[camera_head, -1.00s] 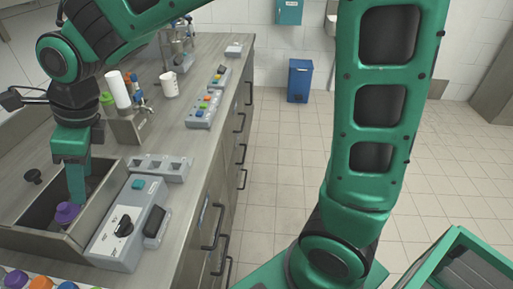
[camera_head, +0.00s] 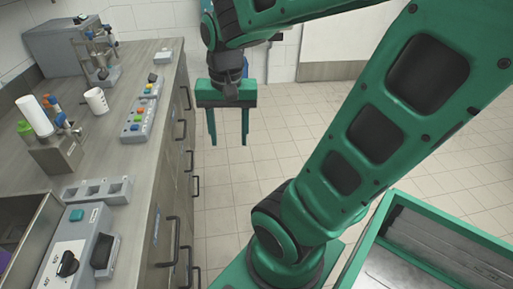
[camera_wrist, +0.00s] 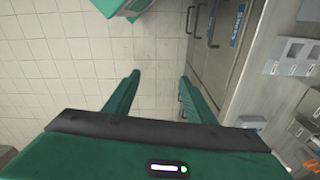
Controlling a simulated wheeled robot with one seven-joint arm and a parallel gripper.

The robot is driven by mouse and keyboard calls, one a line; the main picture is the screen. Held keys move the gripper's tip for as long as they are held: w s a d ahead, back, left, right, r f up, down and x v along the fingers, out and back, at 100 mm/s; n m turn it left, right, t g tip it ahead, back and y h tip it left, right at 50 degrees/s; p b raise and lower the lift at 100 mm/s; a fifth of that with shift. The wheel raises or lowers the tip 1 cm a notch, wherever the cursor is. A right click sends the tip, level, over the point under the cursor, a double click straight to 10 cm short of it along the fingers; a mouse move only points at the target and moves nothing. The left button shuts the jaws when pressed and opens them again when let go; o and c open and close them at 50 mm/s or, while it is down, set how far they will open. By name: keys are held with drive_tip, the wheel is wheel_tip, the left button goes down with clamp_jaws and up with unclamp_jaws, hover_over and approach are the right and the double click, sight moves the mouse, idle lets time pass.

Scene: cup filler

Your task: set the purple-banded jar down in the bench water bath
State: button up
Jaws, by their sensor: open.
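The bench water bath (camera_head: 41,228) is a metal-walled tub at the lower left of the head view, cut off by the picture's edge. Its grey control box (camera_head: 75,250) has a black knob. A purple sliver (camera_head: 3,260) shows inside the bath at the left edge; it looks like the purple-banded jar's top, and the rest is out of view. My gripper (camera_head: 228,140) is open and empty, pointing down over the floor to the right of the bench, well apart from the bath. The wrist view shows its two fingers (camera_wrist: 158,88) spread with only floor between them.
On the bench (camera_head: 118,160) stand a grey slotted rack (camera_head: 97,190), a tube holder (camera_head: 58,152), a white cup (camera_head: 96,101) and a strip with coloured buttons (camera_head: 138,124). A green-rimmed tray (camera_head: 450,235) is at the lower right. Tiled floor lies open beyond the bench.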

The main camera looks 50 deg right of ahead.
drive_tip(key=s+d+f+n, duration=0.1)
drive_tip(key=s+d+n, duration=0.1)
drive_tip(key=s, duration=0.6)
drive_tip(key=shift+s+d+f+n+g+y, duration=0.3)
drive_tip(key=shift+f+n+g, duration=0.1)
drive_tip(key=shift+n, duration=0.2)
drive_tip(key=shift+w+f, duration=0.25)
drive_tip(key=shift+w, duration=0.35)
drive_tip(key=shift+c, duration=0.6)
